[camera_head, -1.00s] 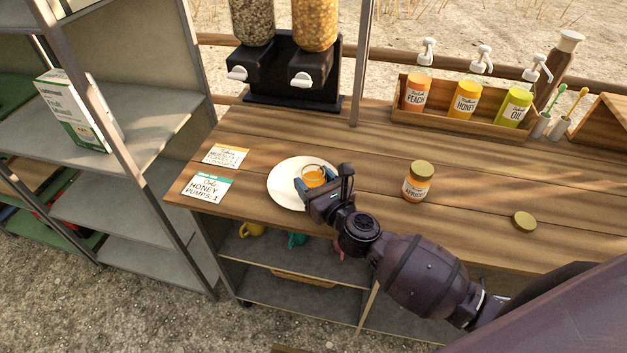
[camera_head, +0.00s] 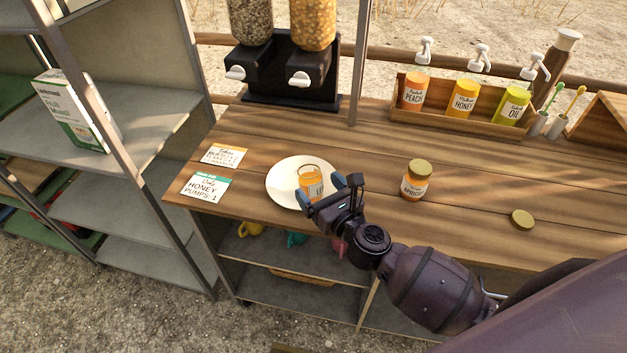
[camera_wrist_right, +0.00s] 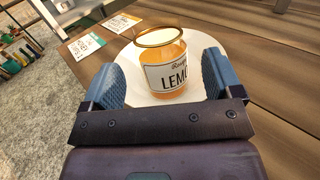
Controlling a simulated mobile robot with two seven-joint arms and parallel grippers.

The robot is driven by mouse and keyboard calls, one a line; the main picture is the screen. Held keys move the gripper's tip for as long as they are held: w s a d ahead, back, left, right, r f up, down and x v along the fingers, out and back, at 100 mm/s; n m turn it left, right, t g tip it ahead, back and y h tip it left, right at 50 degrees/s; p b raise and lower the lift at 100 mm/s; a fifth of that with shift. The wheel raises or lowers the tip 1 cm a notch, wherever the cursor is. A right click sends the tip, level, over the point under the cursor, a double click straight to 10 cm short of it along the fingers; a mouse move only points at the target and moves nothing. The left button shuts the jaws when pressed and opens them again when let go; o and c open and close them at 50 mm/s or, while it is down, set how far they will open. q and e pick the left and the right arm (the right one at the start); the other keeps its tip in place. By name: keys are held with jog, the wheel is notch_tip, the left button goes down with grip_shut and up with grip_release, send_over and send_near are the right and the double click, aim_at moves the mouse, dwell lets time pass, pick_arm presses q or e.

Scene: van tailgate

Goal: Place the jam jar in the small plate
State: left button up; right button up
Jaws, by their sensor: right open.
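An open glass jam jar (camera_head: 311,183) with orange contents and no lid stands upright on the small white plate (camera_head: 283,187), toward its right side. In the right wrist view the jar (camera_wrist_right: 165,68) shows a label starting "LEM", and the plate (camera_wrist_right: 203,44) lies under it. My right gripper (camera_head: 333,193) is open just in front of the jar. Its two blue fingertips show in the right wrist view (camera_wrist_right: 165,80), one on each side of the jar, with a gap on both sides. My left gripper is out of view.
A lidded apricot jar (camera_head: 414,182) stands to the right on the counter, with a loose gold lid (camera_head: 522,219) beyond it. Two label cards (camera_head: 208,187) lie left of the plate. A wooden pump-bottle tray (camera_head: 450,128) and a dispenser (camera_head: 290,75) stand behind.

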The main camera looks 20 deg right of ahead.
jog(key=s, duration=0.2)
jog(key=s+d, duration=0.1)
jog(key=s, duration=0.5)
jog(key=shift+s+d+b, duration=0.25)
jog(key=shift+d+b, duration=0.05)
jog(key=shift+d, duration=0.05)
jog(key=s+d+f+n+g+h, duration=0.1)
jog(key=s+d+f+n+g, duration=0.2)
jog(key=n, duration=1.4)
jog(key=s+d+f+n+g+h, duration=0.2)
jog(key=s+f+n, duration=0.8)
jog(key=n, duration=0.7)
notch_tip(320, 180, down, 3)
jog(key=shift+d+r+n+g+h, duration=0.15)
jog(key=shift+d+n+g+h, duration=0.2)
jog(key=shift+d+g, duration=0.5)
